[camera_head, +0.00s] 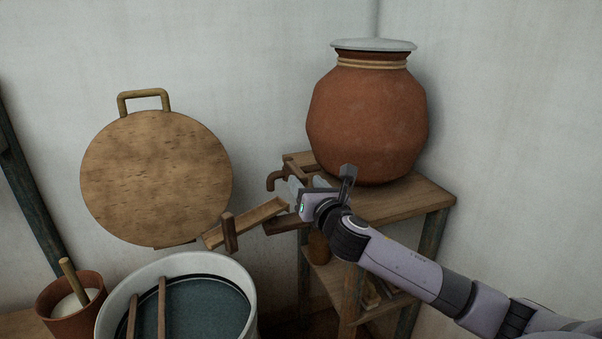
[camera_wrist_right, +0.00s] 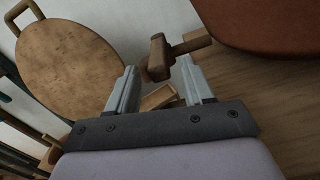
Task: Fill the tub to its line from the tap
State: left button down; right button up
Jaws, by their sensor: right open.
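The wooden tap (camera_head: 274,180) juts from the shelf beside the clay pot; it also shows in the right wrist view (camera_wrist_right: 157,58), just beyond my fingertips. My right gripper (camera_head: 292,187) is open and close to the tap; its two fingers in the wrist view (camera_wrist_right: 157,82) stand apart with nothing held between them. A wooden trough (camera_head: 262,215) slopes from below the tap down toward the tub. The pale tub (camera_head: 246,274) stands at the lower left, with dark blue-green liquid inside. I see no stream from the tap. My left gripper is out of view.
The lidded clay pot (camera_head: 368,120) stands on the wooden shelf (camera_head: 425,197), close behind my right arm.

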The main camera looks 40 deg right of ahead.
aim_at(296, 173)
jog(key=shift+x, duration=3.15)
jog(key=shift+w+a, duration=0.1)
grip_shut()
